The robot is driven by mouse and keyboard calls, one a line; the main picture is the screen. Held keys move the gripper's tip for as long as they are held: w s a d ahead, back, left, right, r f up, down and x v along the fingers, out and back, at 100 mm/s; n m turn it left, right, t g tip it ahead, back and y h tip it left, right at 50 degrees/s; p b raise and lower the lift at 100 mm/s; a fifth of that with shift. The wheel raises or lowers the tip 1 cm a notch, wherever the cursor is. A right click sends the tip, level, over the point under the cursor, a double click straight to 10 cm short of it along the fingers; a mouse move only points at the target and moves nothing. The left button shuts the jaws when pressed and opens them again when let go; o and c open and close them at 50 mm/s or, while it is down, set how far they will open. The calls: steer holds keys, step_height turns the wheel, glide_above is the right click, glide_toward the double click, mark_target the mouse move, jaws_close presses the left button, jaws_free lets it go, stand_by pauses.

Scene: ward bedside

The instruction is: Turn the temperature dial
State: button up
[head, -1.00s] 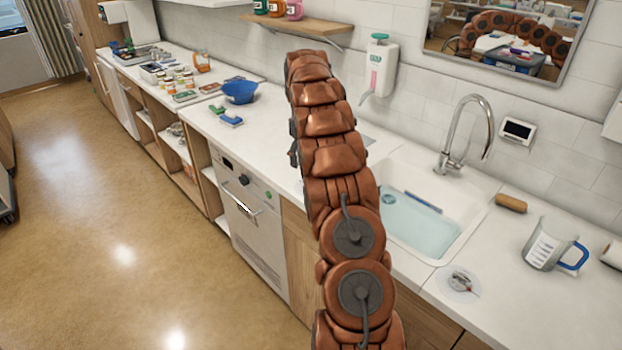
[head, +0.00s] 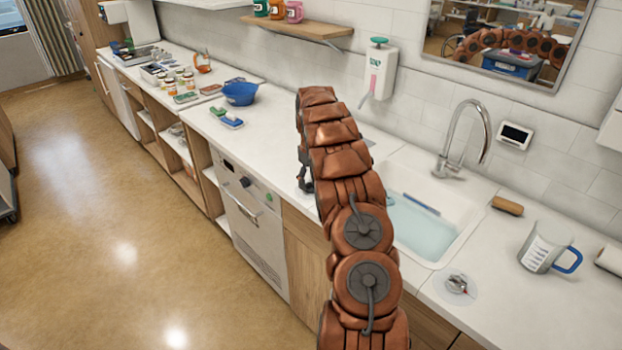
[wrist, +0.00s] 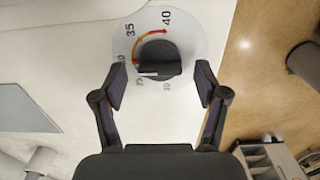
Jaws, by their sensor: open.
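In the wrist view, the temperature dial (wrist: 197,45) is a pale round plate marked with numbers such as 35 and 40 and a red arrow. Its dark grey knob (wrist: 160,62) has a small white mark. My gripper (wrist: 160,84) is open, one finger on each side of the knob, with gaps visible beside it. In the head view, my gripper (head: 305,170) is partly hidden by my arm. A pale disc with a silver knob and red mark (head: 457,285) lies on the counter right of my arm; I cannot tell whether it is the same dial.
A sink (head: 425,228) with water and a tap (head: 470,135) are right of my arm. A blue bowl (head: 240,93) is at left.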

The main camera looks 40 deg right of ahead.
steer(key=shift+f, duration=0.4)
steer(key=c, duration=1.2)
steer(key=shift+o, duration=0.2)
